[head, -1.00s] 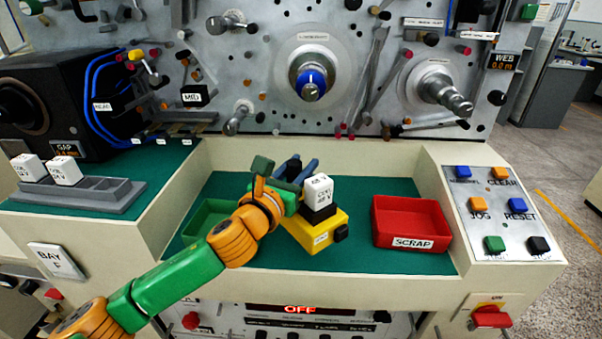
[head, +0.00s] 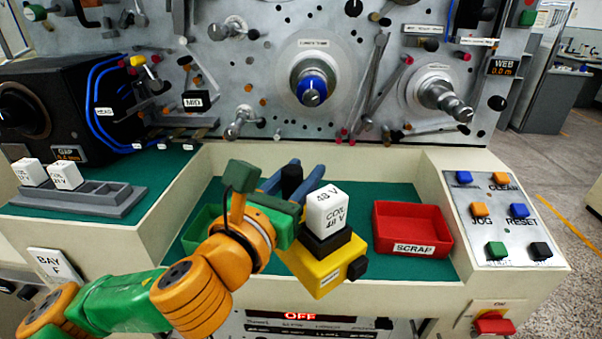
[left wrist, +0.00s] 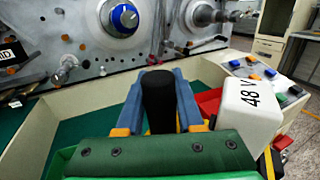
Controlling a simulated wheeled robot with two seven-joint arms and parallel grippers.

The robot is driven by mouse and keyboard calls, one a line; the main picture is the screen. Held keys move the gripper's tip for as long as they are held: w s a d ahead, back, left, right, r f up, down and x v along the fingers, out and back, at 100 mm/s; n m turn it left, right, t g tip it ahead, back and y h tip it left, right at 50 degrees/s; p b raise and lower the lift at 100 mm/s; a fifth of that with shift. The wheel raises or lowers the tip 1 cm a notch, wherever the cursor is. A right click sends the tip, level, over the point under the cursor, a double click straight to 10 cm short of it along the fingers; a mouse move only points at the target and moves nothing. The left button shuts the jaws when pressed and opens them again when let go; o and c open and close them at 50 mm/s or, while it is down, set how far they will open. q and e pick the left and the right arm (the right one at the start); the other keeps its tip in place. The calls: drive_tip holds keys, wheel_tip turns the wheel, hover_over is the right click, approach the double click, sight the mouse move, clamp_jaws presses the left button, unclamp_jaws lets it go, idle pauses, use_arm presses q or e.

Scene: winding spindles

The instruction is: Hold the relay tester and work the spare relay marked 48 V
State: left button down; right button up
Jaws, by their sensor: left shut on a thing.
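The yellow relay tester (head: 322,271) is held up over the green work surface. The tester's black side knob (head: 357,267) is free. My right gripper is not in view.
A red SCRAP tray (head: 410,230) lies right of the tester, and a green tray (head: 204,228) is partly hidden behind my left arm. Two white relays (head: 66,176) stand in a grey rack (head: 110,200) at left. A button panel (head: 505,220) is at right.

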use_arm(q)
drive_tip(key=w+f+b, duration=0.5)
drive_tip(key=w+f, duration=0.6)
drive_tip(key=w, duration=0.2)
drive_tip(key=shift+w+a+f+b, duration=0.25)
drive_tip(key=shift+w+a+b, duration=0.05)
drive_tip(key=shift+a+b, duration=0.1)
drive_tip(key=shift+f, duration=0.65)
idle(1.0)
